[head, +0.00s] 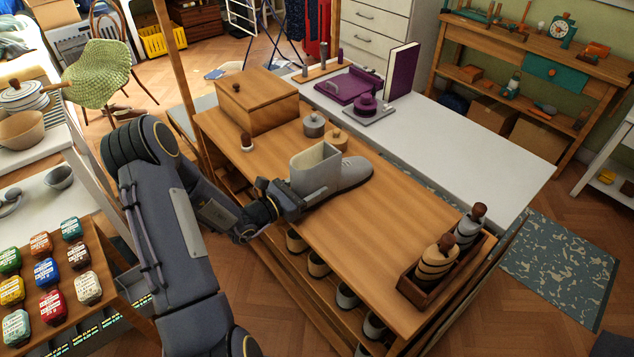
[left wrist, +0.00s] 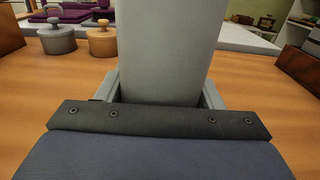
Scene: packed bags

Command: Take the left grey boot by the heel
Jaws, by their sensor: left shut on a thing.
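The grey boot (head: 345,172) stands upright on the wooden bench top (head: 360,235), with its toe pointing right and its open shaft facing up. My left gripper (head: 300,198) is shut on the boot's heel end, at the lower back of the shaft. In the left wrist view, the boot's grey shaft (left wrist: 165,50) rises between the two fingers (left wrist: 163,88); its toe is hidden. My right gripper does not show in either view.
A wooden box (head: 258,100) stands at the bench's far left. Grey and wooden lidded pots (head: 314,125) stand behind the boot. A wooden tray (head: 425,292) with striped bottles is at the near right corner. Bench top between boot and tray is clear.

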